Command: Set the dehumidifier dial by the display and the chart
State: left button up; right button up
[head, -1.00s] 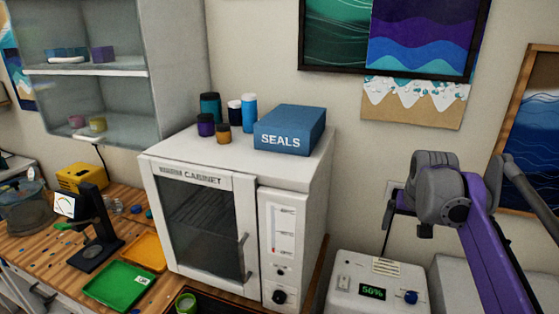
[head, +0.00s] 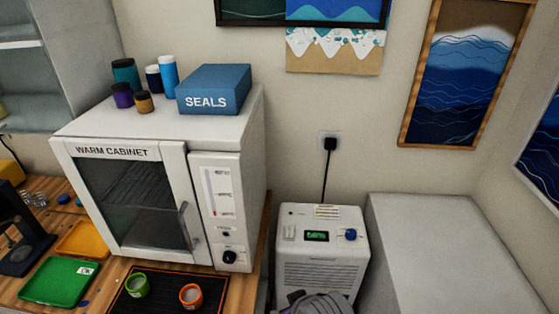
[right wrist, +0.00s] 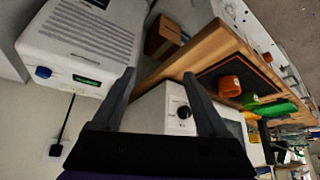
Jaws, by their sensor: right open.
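The white dehumidifier (head: 322,274) stands on the right of the warm cabinet in the head view. Its blue dial (head: 350,234) is at the right of its top panel, beside a small green-lit display (head: 316,236) that is too blurred to read now. A small striped label (head: 327,212), possibly the chart, is at the panel's back. In the right wrist view the dehumidifier (right wrist: 85,35) appears upside down at upper left, with its dial (right wrist: 43,72) and display (right wrist: 87,80). My right gripper (right wrist: 159,76) is open and empty, apart from the dial. My left gripper is not in view.
The warm cabinet (head: 225,167) stands left of the dehumidifier, with a blue SEALS box (head: 214,89) on top. A black plug (head: 330,144) and cord are behind the dehumidifier. A grey block (head: 440,260) stands close on its right. Green (head: 137,285) and orange (head: 190,296) cups sit on a dark mat.

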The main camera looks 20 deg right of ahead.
jog(key=r+n+g+y+b, duration=0.1)
jog(key=n+g+b, duration=0.1)
jog(key=n+b, duration=0.15)
send_over(352, 233)
jog(key=s+d, duration=0.1)
jog(key=s, duration=0.3)
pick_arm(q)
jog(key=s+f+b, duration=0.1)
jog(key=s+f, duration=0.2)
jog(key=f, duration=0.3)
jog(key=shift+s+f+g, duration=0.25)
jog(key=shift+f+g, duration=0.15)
pick_arm(e)
jog(key=x, duration=1)
grip_shut()
